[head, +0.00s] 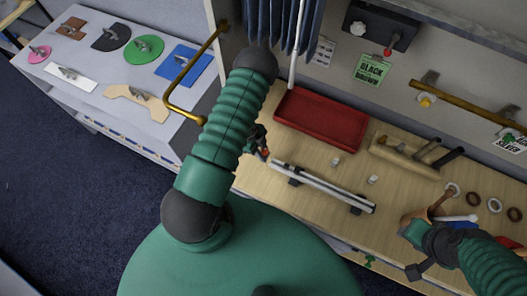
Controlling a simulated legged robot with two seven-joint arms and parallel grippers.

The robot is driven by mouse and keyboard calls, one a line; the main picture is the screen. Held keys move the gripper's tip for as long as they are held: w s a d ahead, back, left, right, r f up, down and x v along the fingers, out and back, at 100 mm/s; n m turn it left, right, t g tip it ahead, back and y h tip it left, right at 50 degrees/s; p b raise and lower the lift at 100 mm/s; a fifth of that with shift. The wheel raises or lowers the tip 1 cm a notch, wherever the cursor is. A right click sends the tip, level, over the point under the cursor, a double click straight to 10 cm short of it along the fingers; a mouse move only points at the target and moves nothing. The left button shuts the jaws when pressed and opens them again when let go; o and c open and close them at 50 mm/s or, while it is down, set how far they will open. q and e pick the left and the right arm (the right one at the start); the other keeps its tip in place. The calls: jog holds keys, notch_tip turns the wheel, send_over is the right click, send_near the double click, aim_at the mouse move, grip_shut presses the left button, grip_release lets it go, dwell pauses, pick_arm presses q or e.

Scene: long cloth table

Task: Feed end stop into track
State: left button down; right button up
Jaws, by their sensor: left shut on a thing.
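The track (322,187), a long pale rail with a dark slot, lies slantwise on dark supports on the wooden worktop. My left gripper (262,152) is just beyond the track's left end, partly hidden behind my own forearm. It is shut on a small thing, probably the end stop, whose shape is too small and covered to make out. I cannot tell whether it touches the track. My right gripper (425,218) is at the right of the worktop, apart from the track; its fingers are unclear.
A red tray (320,121) lies behind the track. Small white pieces (373,180) stand between track and wooden tool holder (405,155). Several rings (473,198) lie at the right.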

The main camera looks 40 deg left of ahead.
pick_arm(q)
jog(key=shift+w+d, duration=0.2)
jog(key=shift+d, duration=0.65)
jog(key=shift+w+d, duration=0.25)
jog(key=shift+d, duration=0.6)
jog(key=shift+w+d, duration=0.2)
jog(key=shift+d, duration=0.65)
jog(key=c, duration=1.1)
grip_release()
jog(key=shift+c, duration=0.2)
jog(key=shift+a+r, duration=0.15)
jog(key=shift+r, duration=0.25)
jog(key=b+v, duration=0.2)
jog(key=v, duration=1.4)
